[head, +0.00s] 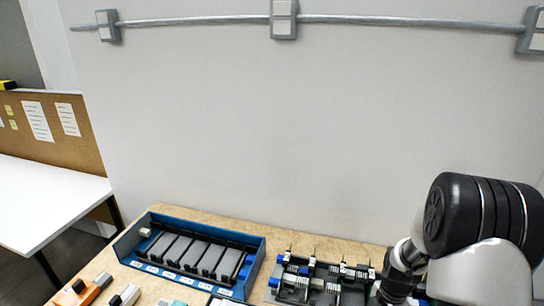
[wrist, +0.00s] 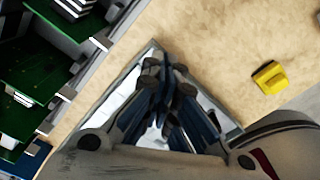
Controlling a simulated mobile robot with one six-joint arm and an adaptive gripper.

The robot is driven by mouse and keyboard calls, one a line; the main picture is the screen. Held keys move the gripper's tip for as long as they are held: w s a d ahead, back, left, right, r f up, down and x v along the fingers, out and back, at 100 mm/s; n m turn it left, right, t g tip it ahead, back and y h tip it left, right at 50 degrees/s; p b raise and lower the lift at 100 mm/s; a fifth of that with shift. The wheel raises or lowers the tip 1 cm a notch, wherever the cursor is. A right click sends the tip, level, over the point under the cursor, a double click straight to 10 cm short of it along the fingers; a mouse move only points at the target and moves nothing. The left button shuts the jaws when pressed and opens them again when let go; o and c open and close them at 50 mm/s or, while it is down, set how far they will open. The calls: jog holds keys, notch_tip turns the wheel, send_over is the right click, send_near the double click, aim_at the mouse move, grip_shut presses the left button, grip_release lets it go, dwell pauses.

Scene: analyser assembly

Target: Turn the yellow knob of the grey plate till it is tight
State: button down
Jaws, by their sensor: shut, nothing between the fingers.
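My gripper (wrist: 167,80) shows in the wrist view with its fingers together and nothing between them. Beneath it is a light panel with a grey rim (wrist: 128,80), its corner pointing up the picture; I cannot tell whether this is the grey plate. A small yellow piece (wrist: 270,78) with a dark recess is on the tan bench top, right of my fingers and apart from them. It may be the yellow knob, but I cannot tell. In the head view my arm hides the gripper, and no yellow knob can be made out.
A rack of grey modules and green boards (head: 318,283) stands left of my arm; green boards (wrist: 50,75) also fill the wrist view's left. A blue tray (head: 257,262) with slots is farther left. Loose parts (head: 95,288) lie at the bench front. A wall stands behind.

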notch_tip(320, 180, down, 4)
jog(key=b, duration=0.2)
jog(key=shift+f+b, duration=0.15)
jog(key=shift+b, duration=0.15)
jog(key=shift+s+a+f, duration=0.1)
jog(key=shift+s, duration=0.1)
jog(key=shift+s+f, duration=0.1)
jog(key=shift+s, duration=0.6)
dwell(0.4)
jog(key=shift+d, duration=0.35)
jog(key=shift+w+d+r+p, duration=0.1)
jog(key=shift+r+p, duration=0.2)
jog(key=shift+r, duration=0.05)
jog(key=r+p, duration=0.1)
jog(key=r, duration=0.1)
jog(key=r+p, duration=0.3)
jog(key=shift+w+r, duration=0.3)
